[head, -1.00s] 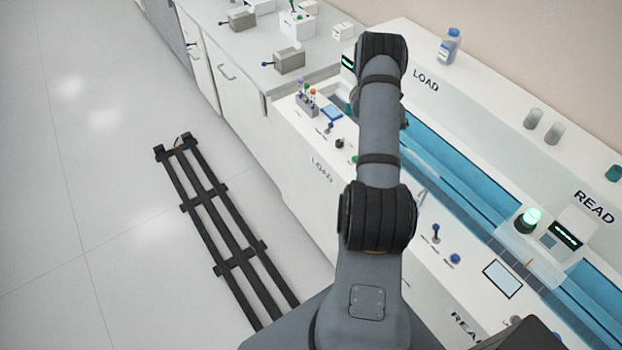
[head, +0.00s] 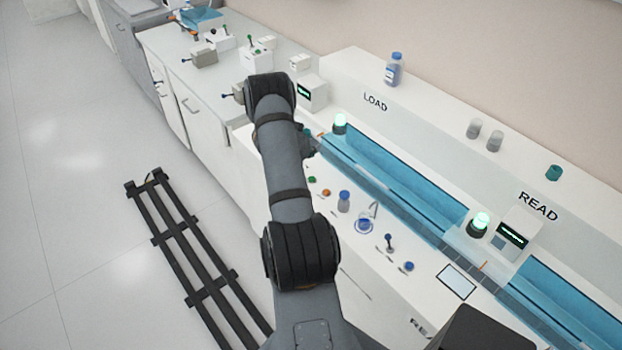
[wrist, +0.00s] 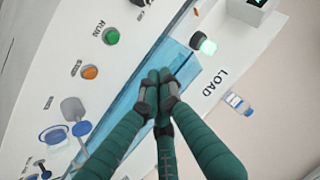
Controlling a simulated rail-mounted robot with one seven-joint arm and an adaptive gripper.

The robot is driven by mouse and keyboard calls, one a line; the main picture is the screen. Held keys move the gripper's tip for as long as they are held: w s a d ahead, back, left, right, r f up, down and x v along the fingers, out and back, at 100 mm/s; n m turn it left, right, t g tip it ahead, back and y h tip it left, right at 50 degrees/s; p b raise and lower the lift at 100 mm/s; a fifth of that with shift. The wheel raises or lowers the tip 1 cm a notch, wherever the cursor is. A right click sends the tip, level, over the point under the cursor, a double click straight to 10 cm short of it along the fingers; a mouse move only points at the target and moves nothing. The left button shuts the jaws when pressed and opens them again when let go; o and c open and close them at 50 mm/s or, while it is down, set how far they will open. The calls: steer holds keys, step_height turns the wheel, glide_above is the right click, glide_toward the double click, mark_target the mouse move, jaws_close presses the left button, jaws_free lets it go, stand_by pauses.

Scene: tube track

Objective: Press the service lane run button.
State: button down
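A green round button (wrist: 112,36) labelled RUN sits on the white panel at the upper left in the wrist view. An orange round button (wrist: 90,72) sits beside it, with a label that seems to read STOP. No lane name shows by the RUN button. My gripper (wrist: 160,76) has dark green fingers with their tips together and nothing visible between them. In the wrist view the tips are over the blue channel, right of and below the RUN button, apart from it. In the head view my arm hides most of the gripper; the orange button (head: 326,192) shows beside the arm.
A blue channel (head: 395,195) runs along the bench with a clear cover edge. Green lamps (head: 340,123) stand by it. A bottle (head: 394,70) stands on the back ledge.

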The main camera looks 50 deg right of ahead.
steer(key=shift+f+b, duration=3.5)
steer(key=shift+f, duration=0.9)
steer(key=shift+f, duration=0.1)
steer(key=shift+f+b, duration=0.3)
steer(key=shift+b, duration=0.05)
